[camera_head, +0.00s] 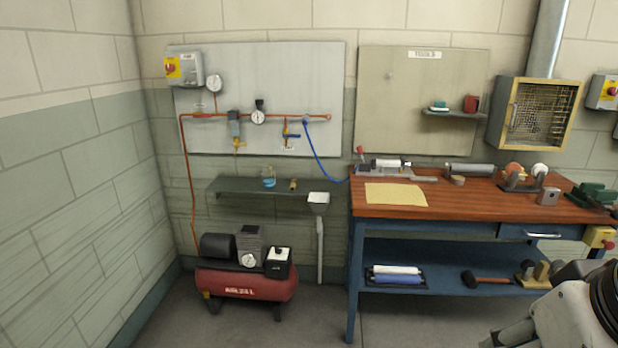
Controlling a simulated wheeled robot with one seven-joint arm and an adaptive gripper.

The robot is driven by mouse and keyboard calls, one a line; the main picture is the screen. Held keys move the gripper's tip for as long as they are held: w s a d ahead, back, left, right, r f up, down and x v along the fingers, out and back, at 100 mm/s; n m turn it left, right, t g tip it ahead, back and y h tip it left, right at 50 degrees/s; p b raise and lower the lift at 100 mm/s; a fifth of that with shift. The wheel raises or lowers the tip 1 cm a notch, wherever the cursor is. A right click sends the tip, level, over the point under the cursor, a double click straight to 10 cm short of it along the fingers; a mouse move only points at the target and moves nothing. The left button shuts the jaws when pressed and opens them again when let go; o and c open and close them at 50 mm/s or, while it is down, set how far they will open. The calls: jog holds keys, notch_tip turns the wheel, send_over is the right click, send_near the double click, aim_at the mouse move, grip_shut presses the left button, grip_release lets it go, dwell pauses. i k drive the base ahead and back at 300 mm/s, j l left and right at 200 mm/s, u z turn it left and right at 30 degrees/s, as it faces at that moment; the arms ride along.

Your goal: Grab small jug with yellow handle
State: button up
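A small clear jug (269,178) with blue in its lower part stands on the grey-green wall shelf (235,190) at left centre. It is too small to make out a yellow handle clearly. A small brass-yellow piece (293,184) sits on the shelf just to its right, apart from it. Part of my own arm shows at the lower right corner, far from the shelf. My gripper's fingertips are not visible, so its opening does not show.
A red compressor (246,284) stands on the floor under the shelf, with a white funnel and drain pipe (319,235) at its right. A workbench (455,208) with tools fills the right. Red pipe and a blue hose (322,165) run above the shelf. Floor between is clear.

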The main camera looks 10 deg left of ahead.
aim_at(268, 173)
jog(key=i+u, duration=0.1)
jog(key=u, duration=0.35)
jog(key=i+l+u, duration=0.3)
jog(key=i, duration=0.15)
jog(key=i+l+u, duration=0.45)
jog(key=i+l, duration=1.45)
jog(key=l, duration=0.15)
